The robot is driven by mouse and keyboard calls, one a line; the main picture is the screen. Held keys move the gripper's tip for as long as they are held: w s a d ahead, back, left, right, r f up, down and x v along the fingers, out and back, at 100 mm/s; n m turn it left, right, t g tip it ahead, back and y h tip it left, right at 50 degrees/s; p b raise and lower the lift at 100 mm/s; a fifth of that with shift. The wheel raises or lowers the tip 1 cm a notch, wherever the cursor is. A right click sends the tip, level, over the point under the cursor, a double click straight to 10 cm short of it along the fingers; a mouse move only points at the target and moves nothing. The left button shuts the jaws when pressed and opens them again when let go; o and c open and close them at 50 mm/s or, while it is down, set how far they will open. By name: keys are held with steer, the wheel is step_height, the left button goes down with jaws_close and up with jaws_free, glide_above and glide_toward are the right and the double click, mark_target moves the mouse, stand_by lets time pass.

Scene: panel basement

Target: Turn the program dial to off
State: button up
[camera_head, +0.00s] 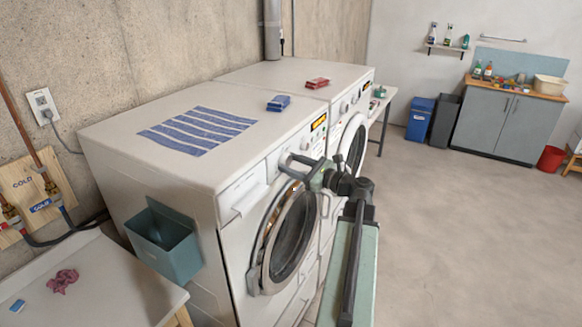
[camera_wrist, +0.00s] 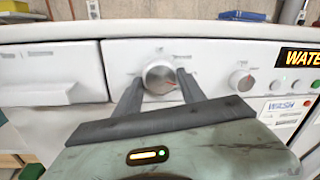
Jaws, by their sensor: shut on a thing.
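In the wrist view, a round silver dial (camera_wrist: 159,77) with a red pointer mark sits on the white washer's control panel (camera_wrist: 118,62). The red mark points to the lower right. Small print surrounds the dial but is too blurred to read. My gripper (camera_wrist: 158,80) is shut on this dial, one dark finger at each side. In the head view, my gripper (camera_head: 292,166) is at the front panel of the nearer washer (camera_head: 110,137), above its round door (camera_head: 290,235).
A detergent drawer (camera_wrist: 48,88) is at the left. A striped cloth (camera_head: 195,130) and a blue box (camera_head: 278,103) lie on the washer top.

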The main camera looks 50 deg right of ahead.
steer(key=n, duration=0.5)
steer(key=shift+d+n+b, duration=0.1)
steer(key=shift+n+b, duration=0.2)
steer(key=shift+n, duration=0.1)
steer(key=n+y, duration=0.1)
steer(key=n, duration=0.4)
steer(key=shift+d+n, duration=0.1)
steer(key=shift+n, duration=0.3)
steer(key=n+y, duration=0.1)
steer(key=n, duration=0.6)
steer(key=shift+w+r, duration=0.1)
steer(key=shift+r, duration=0.05)
steer(key=n, duration=0.4)
steer(key=shift+n, duration=0.4)
steer(key=o, duration=1.4)
steer(key=shift+c, duration=0.2)
